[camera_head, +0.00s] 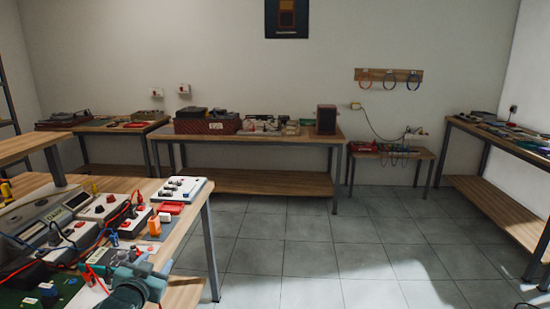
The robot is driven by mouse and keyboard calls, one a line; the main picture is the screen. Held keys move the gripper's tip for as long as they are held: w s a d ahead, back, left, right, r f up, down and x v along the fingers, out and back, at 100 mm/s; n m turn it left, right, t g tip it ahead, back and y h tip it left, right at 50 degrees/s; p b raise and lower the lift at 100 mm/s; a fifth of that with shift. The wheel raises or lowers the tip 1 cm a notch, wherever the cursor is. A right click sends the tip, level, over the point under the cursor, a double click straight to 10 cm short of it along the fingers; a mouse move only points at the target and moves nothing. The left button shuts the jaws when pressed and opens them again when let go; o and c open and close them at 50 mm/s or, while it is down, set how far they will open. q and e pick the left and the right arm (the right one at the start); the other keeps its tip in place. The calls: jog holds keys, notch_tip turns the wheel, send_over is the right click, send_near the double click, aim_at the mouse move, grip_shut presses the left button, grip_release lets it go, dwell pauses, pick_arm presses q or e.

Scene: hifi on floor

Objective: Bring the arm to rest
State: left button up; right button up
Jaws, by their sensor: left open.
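My left gripper (130,262) shows at the bottom left, with my grey-teal wrist below it. It is in front of the near workbench (190,232), by its crowded top. The jaws are open and nothing shows between them, though the fingers are small and partly lost against the clutter. My right gripper is out of view.
The near bench carries grey instruments (75,200), red and black leads, an orange item (154,226) and a white board (179,189). Benches line the back wall (255,180) and right side (500,205). The tiled floor (330,260) between them is clear.

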pick_arm(q)
jog(key=s+d+f+g+h, duration=0.2)
jog(key=s+d+f, duration=0.6)
jog(key=s+f, duration=0.4)
jog(key=s+d+f+g, duration=0.1)
jog(key=s+d+f, duration=0.1)
jog(key=s, duration=0.8)
jog(key=s+d+f+g+h, duration=0.1)
jog(key=s+d, duration=0.4)
jog(key=s, duration=0.6)
jog(key=shift+d+f+g+h, duration=0.3)
jog(key=shift+f+g, duration=0.05)
jog(key=shift+g, duration=0.25)
jog(key=shift+s, duration=0.1)
jog(key=shift+c, duration=0.4)
